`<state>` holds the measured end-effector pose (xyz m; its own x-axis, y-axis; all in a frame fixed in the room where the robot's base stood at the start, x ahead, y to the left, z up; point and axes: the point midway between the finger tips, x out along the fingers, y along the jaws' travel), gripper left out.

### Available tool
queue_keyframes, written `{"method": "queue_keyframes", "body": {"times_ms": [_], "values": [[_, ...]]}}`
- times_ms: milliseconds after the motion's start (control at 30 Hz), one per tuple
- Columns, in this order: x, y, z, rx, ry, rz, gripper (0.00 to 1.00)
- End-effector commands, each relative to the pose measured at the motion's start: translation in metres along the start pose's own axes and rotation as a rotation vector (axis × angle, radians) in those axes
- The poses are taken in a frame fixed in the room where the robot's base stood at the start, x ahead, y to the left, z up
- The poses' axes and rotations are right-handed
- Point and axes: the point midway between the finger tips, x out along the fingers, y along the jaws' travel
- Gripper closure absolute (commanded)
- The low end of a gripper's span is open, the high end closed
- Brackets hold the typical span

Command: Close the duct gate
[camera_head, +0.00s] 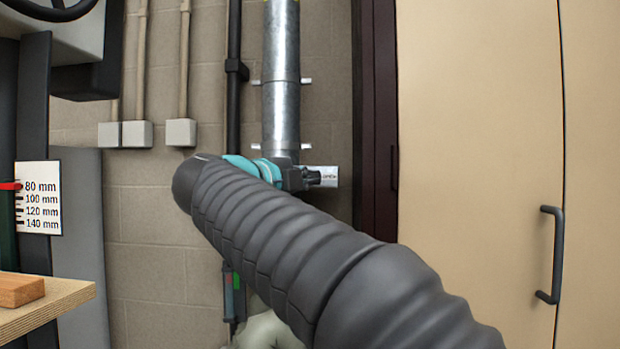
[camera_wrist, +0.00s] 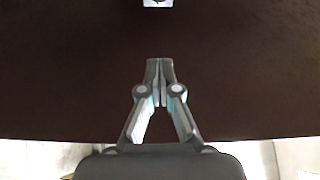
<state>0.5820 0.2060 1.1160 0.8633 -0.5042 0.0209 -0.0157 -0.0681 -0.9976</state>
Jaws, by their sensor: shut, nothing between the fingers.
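The duct is a shiny metal pipe (camera_head: 281,75) running down the wall at the upper middle of the head view. A small light plate with dark lettering (camera_head: 328,184) shows to the right of its lower visible end; it seems part of the gate, but the word is too small to read surely. In the wrist view, a light piece with a dark mark (camera_wrist: 157,3) is cut off at the top edge. My gripper (camera_wrist: 160,68) is shut and empty, its fingertips below that piece with a gap between. In the head view my gripper (camera_head: 312,178) overlaps the plate; contact cannot be told. My arm hides the duct below.
A dark brown frame (camera_head: 375,120) stands right of the duct, beside a beige cabinet (camera_head: 475,130) with a dark handle (camera_head: 552,255). A dark brown surface (camera_wrist: 70,70) fills most of the wrist view. A wooden bench (camera_head: 50,305) is at lower left; a black pipe (camera_head: 234,110) runs left of the duct.

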Motion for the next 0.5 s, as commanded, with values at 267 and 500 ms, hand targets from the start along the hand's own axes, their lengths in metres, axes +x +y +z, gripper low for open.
{"method": "queue_keyframes", "body": {"times_ms": [267,500], "values": [[0.046,0.0,-0.001,-0.002,0.004,-0.002,1.0],[0.086,-0.001,0.0,-0.001,0.003,-0.003,1.0]]}}
